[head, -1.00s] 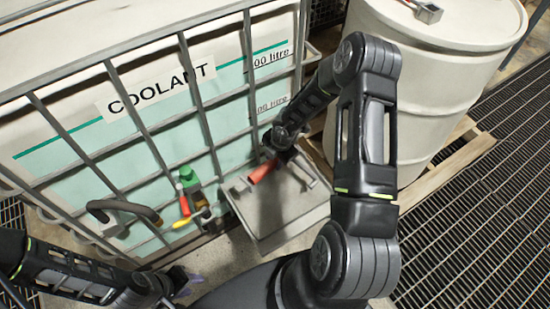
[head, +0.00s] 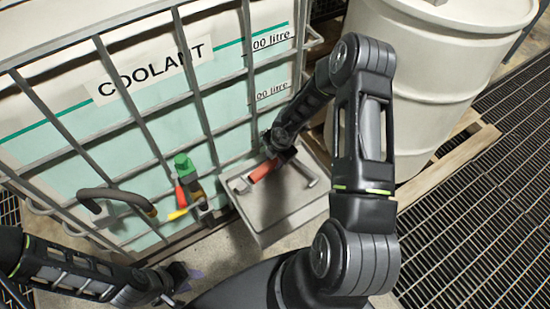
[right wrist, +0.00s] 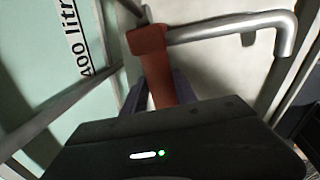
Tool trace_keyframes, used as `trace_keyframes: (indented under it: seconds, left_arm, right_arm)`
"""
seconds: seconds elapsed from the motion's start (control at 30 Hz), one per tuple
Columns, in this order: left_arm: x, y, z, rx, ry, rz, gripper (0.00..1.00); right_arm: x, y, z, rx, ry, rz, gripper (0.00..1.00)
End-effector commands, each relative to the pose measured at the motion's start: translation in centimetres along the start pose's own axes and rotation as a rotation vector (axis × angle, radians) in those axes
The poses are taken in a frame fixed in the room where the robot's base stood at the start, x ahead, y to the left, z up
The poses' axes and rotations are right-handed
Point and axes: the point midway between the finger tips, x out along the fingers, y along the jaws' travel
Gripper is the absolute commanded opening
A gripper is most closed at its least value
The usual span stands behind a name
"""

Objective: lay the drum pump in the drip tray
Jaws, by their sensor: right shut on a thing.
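The drum pump has a red body (head: 264,170) and bent grey metal ends. It lies across the far part of the grey drip tray (head: 270,222); I cannot tell whether it touches the tray floor. My right gripper (head: 282,152) is shut on the pump, at the red part. In the right wrist view the red body (right wrist: 155,70) sits between the fingers, and a bent metal pipe (right wrist: 230,27) runs off to the right. My left gripper (head: 180,277) is low at the left, away from the tray, and its jaw opening is not clear.
A caged coolant tank (head: 110,150) stands at the left, with a black hose (head: 118,197) and a green, red and yellow valve (head: 185,178) close to the tray. A white drum (head: 430,90) on a wooden pallet (head: 455,160) stands at the right. Dark floor grating (head: 490,230) lies beyond.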

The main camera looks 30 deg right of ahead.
Motion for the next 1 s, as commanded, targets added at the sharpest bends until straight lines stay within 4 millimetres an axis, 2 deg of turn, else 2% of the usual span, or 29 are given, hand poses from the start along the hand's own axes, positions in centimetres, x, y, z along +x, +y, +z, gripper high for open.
trace_keyframes:
  seconds: [0.37, 0.4, 0.7, 1.0]
  left_arm:
    - [0.1, -0.04, -0.01, 0.0, 0.0, 0.0, 0.36]
    - [0.1, -0.04, -0.02, 0.0, 0.0, 0.0, 0.36]
    - [0.12, -0.05, -0.01, 0.0, 0.0, 0.0, 0.36]
    - [0.14, -0.06, -0.01, 0.0, 0.0, 0.0, 0.36]
  right_arm:
    - [0.06, 0.15, 0.02, 0.0, -0.001, 0.004, 0.0]
    - [0.06, 0.15, 0.02, 0.0, -0.001, 0.004, 0.35]
    - [0.12, 0.05, 0.01, 0.0, 0.0, 0.002, 0.59]
    - [0.07, -0.15, 0.02, 0.0, 0.0, -0.002, 0.6]
